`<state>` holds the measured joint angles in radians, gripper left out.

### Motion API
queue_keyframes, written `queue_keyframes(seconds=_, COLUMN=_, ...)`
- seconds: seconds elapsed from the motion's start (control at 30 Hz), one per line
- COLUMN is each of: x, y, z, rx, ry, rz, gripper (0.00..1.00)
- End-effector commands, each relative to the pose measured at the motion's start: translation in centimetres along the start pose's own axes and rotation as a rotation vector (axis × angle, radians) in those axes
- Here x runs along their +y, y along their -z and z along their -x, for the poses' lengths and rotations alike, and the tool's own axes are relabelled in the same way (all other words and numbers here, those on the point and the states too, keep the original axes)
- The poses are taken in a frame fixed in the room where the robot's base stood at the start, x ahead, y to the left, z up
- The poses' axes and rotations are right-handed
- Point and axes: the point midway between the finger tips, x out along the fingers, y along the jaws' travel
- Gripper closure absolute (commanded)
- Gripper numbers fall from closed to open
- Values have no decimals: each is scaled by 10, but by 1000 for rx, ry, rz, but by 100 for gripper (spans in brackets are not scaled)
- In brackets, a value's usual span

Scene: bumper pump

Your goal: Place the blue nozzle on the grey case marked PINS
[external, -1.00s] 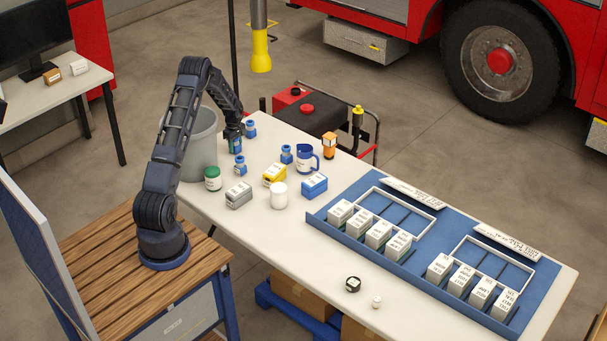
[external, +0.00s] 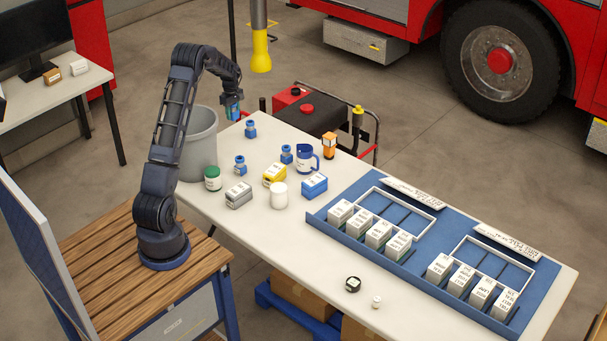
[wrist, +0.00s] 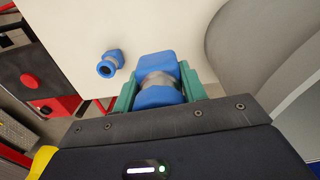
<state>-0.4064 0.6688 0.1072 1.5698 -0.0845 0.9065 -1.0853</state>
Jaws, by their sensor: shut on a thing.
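My gripper (external: 233,107) is raised above the far left end of the table, its jaws shut on a blue nozzle. In the wrist view the held blue nozzle (wrist: 157,84), blue with a silver band, sits between the green fingers (wrist: 158,90). The grey case (external: 238,195) lies near the table's left edge, well below and apart from my gripper; its label is too small to read. Other blue nozzles stand on the table: one at the far edge (external: 250,129), also in the wrist view (wrist: 110,63), one near the grey case (external: 240,164) and one near the mug (external: 287,154).
Close around the grey case are a green-lidded jar (external: 212,178), a yellow case (external: 274,175), a white cup (external: 279,195) and a blue case (external: 314,185). A blue mug (external: 307,160) and orange item (external: 329,146) stand behind. A grey bin (external: 199,145) stands beside the table.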

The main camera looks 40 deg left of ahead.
Motion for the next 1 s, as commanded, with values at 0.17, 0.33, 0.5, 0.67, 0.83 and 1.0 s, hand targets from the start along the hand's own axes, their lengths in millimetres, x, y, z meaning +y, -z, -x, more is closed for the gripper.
queue_keyframes(seconds=0.17, x=-4, y=-9, z=14, rx=2, ry=1, rz=-3, gripper=88)
queue_keyframes(seconds=0.33, x=-21, y=-43, z=30, rx=9, ry=2, rz=-10, gripper=88)
queue_keyframes(seconds=0.5, x=-51, y=-90, z=49, rx=16, ry=4, rz=-19, gripper=88)
queue_keyframes(seconds=0.67, x=-84, y=-132, z=63, rx=19, ry=4, rz=-27, gripper=88)
queue_keyframes(seconds=0.83, x=-123, y=-172, z=74, rx=20, ry=3, rz=-34, gripper=88)
queue_keyframes(seconds=1.0, x=-167, y=-209, z=81, rx=17, ry=1, rz=-43, gripper=88)
